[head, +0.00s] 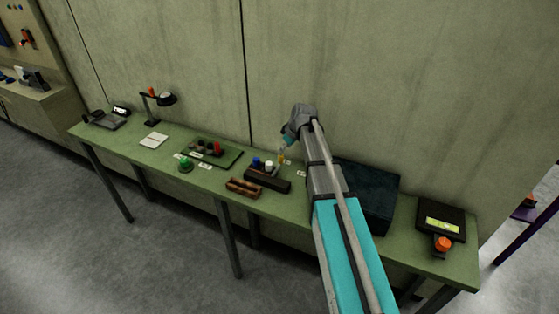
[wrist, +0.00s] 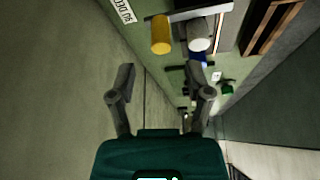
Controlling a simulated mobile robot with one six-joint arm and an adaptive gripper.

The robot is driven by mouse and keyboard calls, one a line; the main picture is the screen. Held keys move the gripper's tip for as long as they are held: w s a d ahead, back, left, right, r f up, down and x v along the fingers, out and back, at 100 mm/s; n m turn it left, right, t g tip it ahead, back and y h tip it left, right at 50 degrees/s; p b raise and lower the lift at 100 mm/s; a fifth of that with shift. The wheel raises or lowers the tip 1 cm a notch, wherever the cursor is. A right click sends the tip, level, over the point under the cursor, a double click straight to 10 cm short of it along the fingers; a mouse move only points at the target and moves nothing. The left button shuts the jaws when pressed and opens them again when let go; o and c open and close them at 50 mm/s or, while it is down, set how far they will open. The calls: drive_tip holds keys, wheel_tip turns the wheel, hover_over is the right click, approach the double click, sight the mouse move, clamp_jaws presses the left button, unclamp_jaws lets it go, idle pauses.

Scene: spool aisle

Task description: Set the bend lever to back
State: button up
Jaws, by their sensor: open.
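A dark lever box (head: 267,180) stands on the green bench with yellow, white and blue knobs on it. The yellow knob (wrist: 161,35) is at the top of the wrist view, with the white knob (wrist: 199,38) and blue knob (wrist: 200,58) beside it. I cannot tell for sure which one is the bend lever. My gripper (wrist: 162,72) is open and empty. Its fingers are apart from the knobs, with the yellow knob beyond the gap between them. In the head view my gripper (head: 287,141) is just above the yellow knob (head: 281,158).
A white label (wrist: 124,10) lies near the yellow knob; its text is hard to read. A brown wooden rack (head: 244,188) is in front of the box. A dark tray (head: 212,152) is to the left, a large dark box (head: 372,195) to the right. The wall is close behind.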

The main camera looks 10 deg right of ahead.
drive_tip(key=shift+b+x, duration=2.2)
drive_tip(key=shift+x, duration=0.45)
